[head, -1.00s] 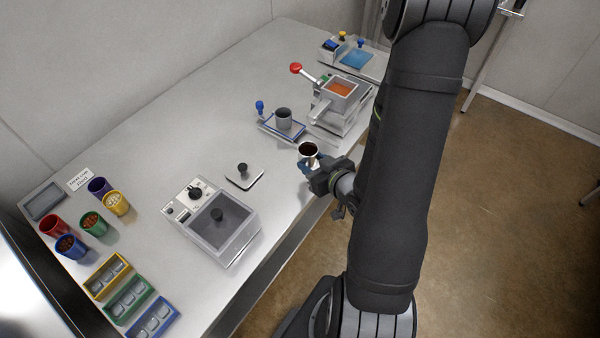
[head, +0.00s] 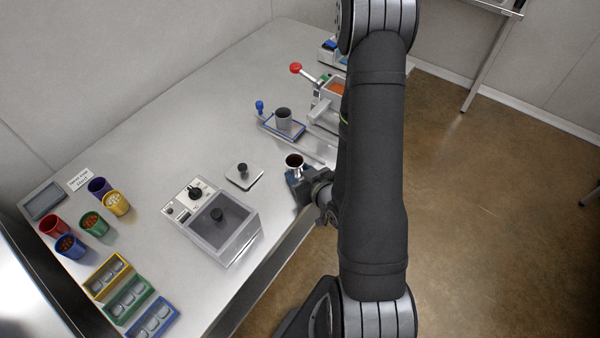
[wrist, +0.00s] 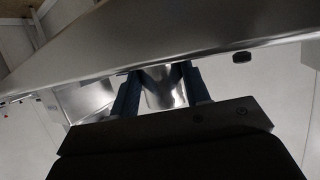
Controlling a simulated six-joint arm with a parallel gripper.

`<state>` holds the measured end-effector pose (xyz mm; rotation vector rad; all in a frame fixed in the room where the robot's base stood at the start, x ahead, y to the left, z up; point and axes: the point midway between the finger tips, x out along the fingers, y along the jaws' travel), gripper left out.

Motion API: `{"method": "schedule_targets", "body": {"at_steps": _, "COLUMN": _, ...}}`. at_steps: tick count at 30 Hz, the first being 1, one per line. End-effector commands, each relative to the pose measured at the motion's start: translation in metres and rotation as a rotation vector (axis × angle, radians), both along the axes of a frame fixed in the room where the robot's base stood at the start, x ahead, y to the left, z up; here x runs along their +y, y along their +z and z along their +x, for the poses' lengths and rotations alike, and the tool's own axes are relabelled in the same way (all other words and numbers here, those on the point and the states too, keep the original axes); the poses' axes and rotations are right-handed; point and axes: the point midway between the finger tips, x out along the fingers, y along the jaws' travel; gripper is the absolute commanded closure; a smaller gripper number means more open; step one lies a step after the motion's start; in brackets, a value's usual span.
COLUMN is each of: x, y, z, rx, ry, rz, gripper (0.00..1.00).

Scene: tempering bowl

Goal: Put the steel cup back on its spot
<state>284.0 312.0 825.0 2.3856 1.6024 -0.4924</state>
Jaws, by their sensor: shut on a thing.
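The steel cup (head: 294,160) is in my gripper (head: 297,174) near the front edge of the steel table. It looks upright in the head view, with a dark inside. In the wrist view, my gripper (wrist: 161,88) has its two blue fingers on either side of the shiny cup (wrist: 164,92). My gripper is shut on the cup. I cannot tell exactly how high the cup is above the table. No marked spot for it is clear to me.
A grey cup (head: 283,115) stands on a blue-edged tray (head: 299,133) behind. A small plate with a black knob (head: 243,176) and a lidded grey box (head: 246,229) lie to the left. A red-knobbed machine (head: 325,108) is partly behind my arm. Bare table (head: 215,130) lies further back.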

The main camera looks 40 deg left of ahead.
Motion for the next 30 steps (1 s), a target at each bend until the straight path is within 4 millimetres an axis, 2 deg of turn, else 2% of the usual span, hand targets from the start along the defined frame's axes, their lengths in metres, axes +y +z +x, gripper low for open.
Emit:
{"method": "schedule_targets", "body": {"at_steps": 10, "x": 0.000, "y": -0.003, "z": 0.000, "rx": 0.000, "ry": 0.000, "rz": 0.000, "gripper": 0.82}}
{"method": "schedule_targets", "body": {"at_steps": 11, "x": 0.000, "y": -0.003, "z": 0.000, "rx": 0.000, "ry": 0.000, "rz": 0.000, "gripper": 0.55}}
{"method": "schedule_targets", "body": {"at_steps": 14, "x": 0.000, "y": -0.003, "z": 0.000, "rx": 0.000, "ry": 0.000, "rz": 0.000, "gripper": 0.36}}
{"method": "schedule_targets", "body": {"at_steps": 26, "x": 0.000, "y": 0.001, "z": 0.000, "rx": -0.001, "ry": -0.001, "rz": 0.001, "gripper": 0.35}}
{"method": "schedule_targets", "body": {"at_steps": 30, "x": -0.018, "y": 0.008, "z": -0.006, "rx": 0.001, "ry": -0.005, "rz": 0.000, "gripper": 0.35}}
